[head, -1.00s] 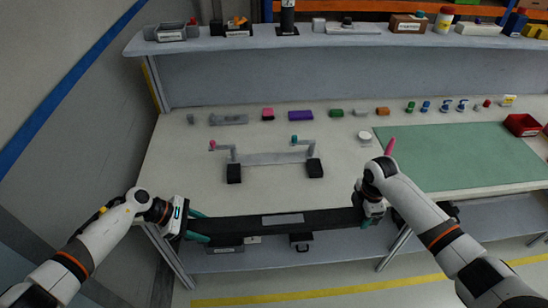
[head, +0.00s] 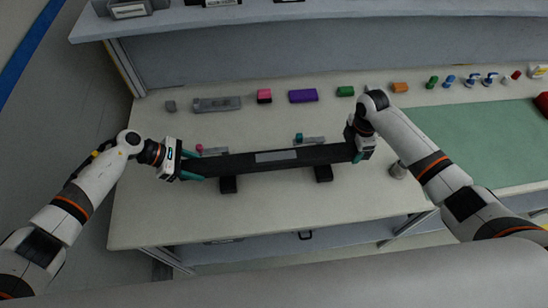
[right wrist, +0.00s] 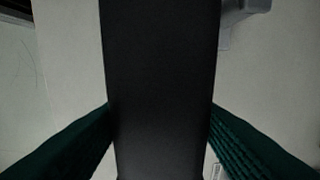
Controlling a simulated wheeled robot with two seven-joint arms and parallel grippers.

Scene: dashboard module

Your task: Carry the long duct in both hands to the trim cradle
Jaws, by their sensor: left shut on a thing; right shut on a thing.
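The long black duct (head: 232,162) with a grey label spans between my two grippers in the head view, its right end slightly higher in the picture. My left gripper (head: 192,166) is shut on its left end. My right gripper (head: 358,152) is shut on its right end. In the right wrist view the duct (right wrist: 160,80) fills the middle between the green fingers. The trim cradle (head: 228,185) is mostly hidden behind the duct. Its black feet show below the duct, and its pink-tipped and teal-tipped clamps show above. I cannot tell whether the duct touches the cradle.
Several small parts line the back of the table, including a purple block (head: 303,95), a grey bracket (head: 217,104) and a pink block (head: 264,96). A green mat (head: 470,140) lies at the right. The table front (head: 270,212) is clear. A shelf (head: 300,20) runs along the back.

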